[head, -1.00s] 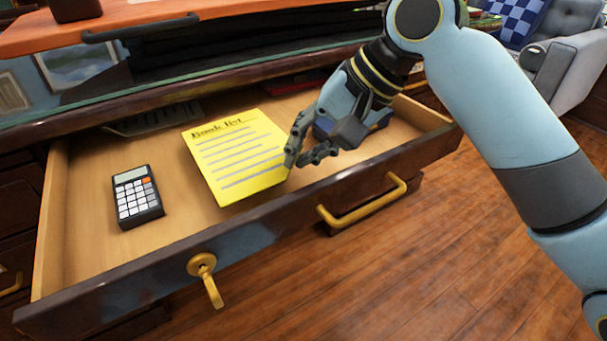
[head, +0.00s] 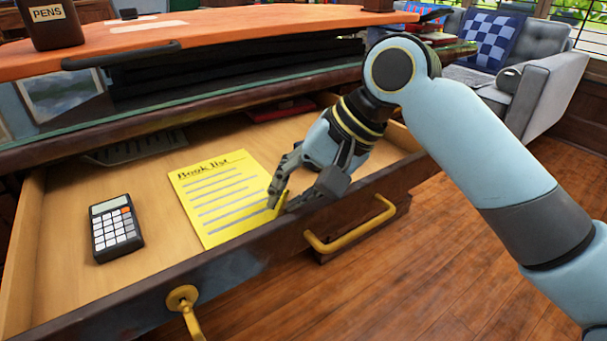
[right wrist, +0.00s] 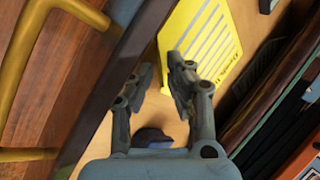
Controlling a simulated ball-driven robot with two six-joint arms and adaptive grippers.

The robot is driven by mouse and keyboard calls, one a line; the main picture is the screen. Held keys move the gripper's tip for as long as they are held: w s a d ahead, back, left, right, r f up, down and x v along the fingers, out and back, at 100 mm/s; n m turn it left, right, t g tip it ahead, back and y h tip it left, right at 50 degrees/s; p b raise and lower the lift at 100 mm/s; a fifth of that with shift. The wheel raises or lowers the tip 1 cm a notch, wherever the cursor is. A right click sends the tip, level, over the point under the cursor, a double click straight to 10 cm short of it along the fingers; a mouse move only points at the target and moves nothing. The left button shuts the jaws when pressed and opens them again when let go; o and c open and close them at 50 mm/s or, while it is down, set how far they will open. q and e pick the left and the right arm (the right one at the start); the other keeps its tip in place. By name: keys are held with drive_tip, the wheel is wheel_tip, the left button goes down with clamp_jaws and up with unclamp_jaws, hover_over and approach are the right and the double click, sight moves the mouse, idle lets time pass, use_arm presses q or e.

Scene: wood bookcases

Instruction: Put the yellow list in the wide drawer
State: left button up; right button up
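The yellow list (head: 222,195), headed "Book list", lies face up inside the open wide drawer (head: 70,285). Its near right corner looks slightly bent up beside my fingers. My right gripper (head: 283,204) is low over the drawer, at that corner and close to the drawer's front panel. The right wrist view shows its two fingers (right wrist: 160,72) apart with a gap between them, and the list (right wrist: 200,50) just beyond the fingertips. I cannot tell whether a finger touches the list. My left gripper is not in view.
A calculator (head: 117,229) lies in the drawer left of the list. A grey sheet (head: 135,148) and a red item (head: 281,109) lie toward the back. The orange desktop (head: 210,38) overhangs behind. A gold handle (head: 350,228) and key (head: 184,305) stick out in front.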

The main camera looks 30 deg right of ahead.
drive_tip(key=p+v, duration=0.1)
drive_tip(key=v, duration=0.2)
drive_tip(key=shift+p, duration=0.35)
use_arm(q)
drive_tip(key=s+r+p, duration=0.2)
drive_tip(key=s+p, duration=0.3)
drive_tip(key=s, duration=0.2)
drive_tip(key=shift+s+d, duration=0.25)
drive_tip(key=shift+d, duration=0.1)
use_arm(e)
drive_tip(key=shift+v, duration=4.45)
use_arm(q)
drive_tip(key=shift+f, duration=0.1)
use_arm(e)
drive_tip(key=shift+f, duration=0.1)
